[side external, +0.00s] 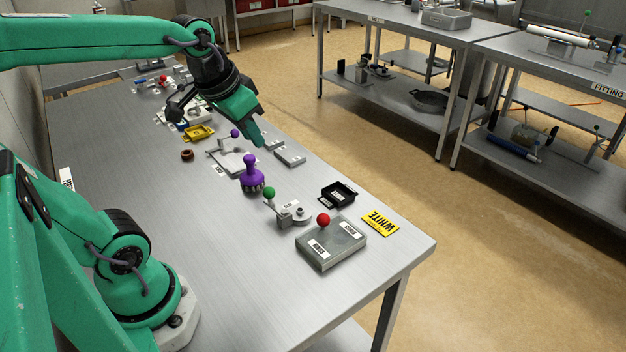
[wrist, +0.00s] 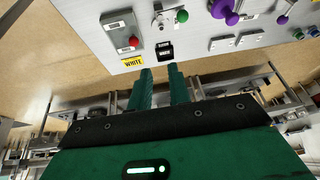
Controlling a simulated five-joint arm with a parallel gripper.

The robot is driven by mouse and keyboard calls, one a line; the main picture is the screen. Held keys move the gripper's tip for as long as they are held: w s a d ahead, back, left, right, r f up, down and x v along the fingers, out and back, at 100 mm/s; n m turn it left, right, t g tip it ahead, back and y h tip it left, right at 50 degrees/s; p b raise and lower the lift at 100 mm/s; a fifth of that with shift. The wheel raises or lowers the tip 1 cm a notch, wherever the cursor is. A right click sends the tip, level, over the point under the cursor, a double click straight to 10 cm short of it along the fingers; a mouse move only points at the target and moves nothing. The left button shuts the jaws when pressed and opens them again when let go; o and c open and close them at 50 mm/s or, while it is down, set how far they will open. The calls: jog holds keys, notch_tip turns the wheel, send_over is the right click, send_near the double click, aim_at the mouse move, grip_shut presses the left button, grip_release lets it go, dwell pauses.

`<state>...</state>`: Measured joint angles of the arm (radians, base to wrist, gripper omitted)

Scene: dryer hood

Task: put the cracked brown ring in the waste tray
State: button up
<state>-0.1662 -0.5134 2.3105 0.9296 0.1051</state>
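I cannot make out the ring in the wrist view. A small black tray (side external: 338,193) with a label sits near the bench's right edge; it also shows in the wrist view (wrist: 166,52). I cannot read which tray is for waste. My gripper (side external: 259,142) hangs above the far part of the bench, right of the ring and apart from it. In the wrist view its two green fingers (wrist: 160,70) stand apart with nothing between them.
A purple knobbed tool (side external: 251,175), a green-knobbed fixture (side external: 285,212), a steel block with a red ball (side external: 331,245) and a yellow WHITE card (side external: 380,223) stand along the bench. A grey block (side external: 290,156) lies near my gripper. The bench's left front is clear.

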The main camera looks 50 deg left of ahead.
jog(key=w+a+n+g, duration=0.1)
jog(key=w+a, duration=0.2)
jog(key=a, duration=0.3)
jog(key=w+a+g, duration=0.1)
jog(key=w+a, duration=0.3)
jog(key=a, duration=0.2)
jog(key=n+g, duration=0.3)
send_over(190, 154)
jog(key=shift+h, duration=0.4)
jog(key=shift+a+f, duration=0.15)
jog(key=shift+f, duration=5.2)
jog(key=shift+a+f, duration=0.1)
jog(key=shift+f, duration=5.25)
jog(key=shift+f, duration=0.1)
jog(key=shift+d+f, duration=0.15)
jog(key=shift+f, duration=2.35)
jog(key=shift+c, duration=0.5)
